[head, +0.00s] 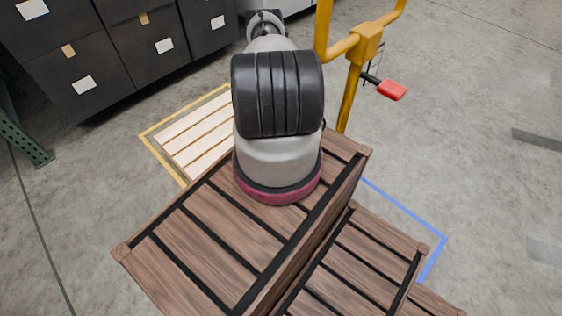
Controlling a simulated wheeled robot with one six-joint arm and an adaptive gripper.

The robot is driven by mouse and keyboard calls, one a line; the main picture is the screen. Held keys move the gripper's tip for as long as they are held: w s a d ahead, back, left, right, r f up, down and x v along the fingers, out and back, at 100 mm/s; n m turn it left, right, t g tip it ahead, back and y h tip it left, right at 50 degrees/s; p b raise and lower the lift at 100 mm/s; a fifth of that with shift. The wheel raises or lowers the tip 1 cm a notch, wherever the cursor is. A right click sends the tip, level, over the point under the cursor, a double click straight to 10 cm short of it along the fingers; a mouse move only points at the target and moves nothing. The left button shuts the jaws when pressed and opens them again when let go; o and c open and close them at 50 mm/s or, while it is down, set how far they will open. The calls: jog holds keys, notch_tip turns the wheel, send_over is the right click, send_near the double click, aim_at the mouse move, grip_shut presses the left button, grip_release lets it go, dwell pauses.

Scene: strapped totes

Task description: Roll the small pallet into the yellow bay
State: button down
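A pale slatted pallet (200,135) lies flat on the floor at the left of centre in the head view. Yellow lines (160,162) mark the bay around it. Its right part is hidden behind my arm and dark wood. I cannot tell from this view whether it lies wholly inside the lines. My arm reaches away up the middle of the picture, and its far end shows small near the top edge. My gripper's fingers cannot be made out there.
Dark wooden slatted boxes (205,245) fill the foreground. Blue floor lines (433,257) run to their right. A yellow post and rail (350,90) with a red-ended lever (391,90) stands right of my arm. Black drawer-like bins (90,70) line the back left. Floor at the right is clear.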

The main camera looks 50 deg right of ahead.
jog(key=shift+s+a+f, duration=0.1)
jog(key=shift+s+a, duration=0.15)
jog(key=shift+s, duration=0.05)
jog(key=c, duration=1.2)
grip_release()
jog(key=shift+w+d, duration=0.1)
jog(key=shift+w, duration=0.1)
jog(key=shift+o, duration=1.2)
jog(key=shift+w, duration=0.3)
jog(key=shift+s, duration=0.2)
jog(key=r, duration=1.2)
jog(key=shift+w+r, duration=0.1)
jog(key=shift+w, duration=0.1)
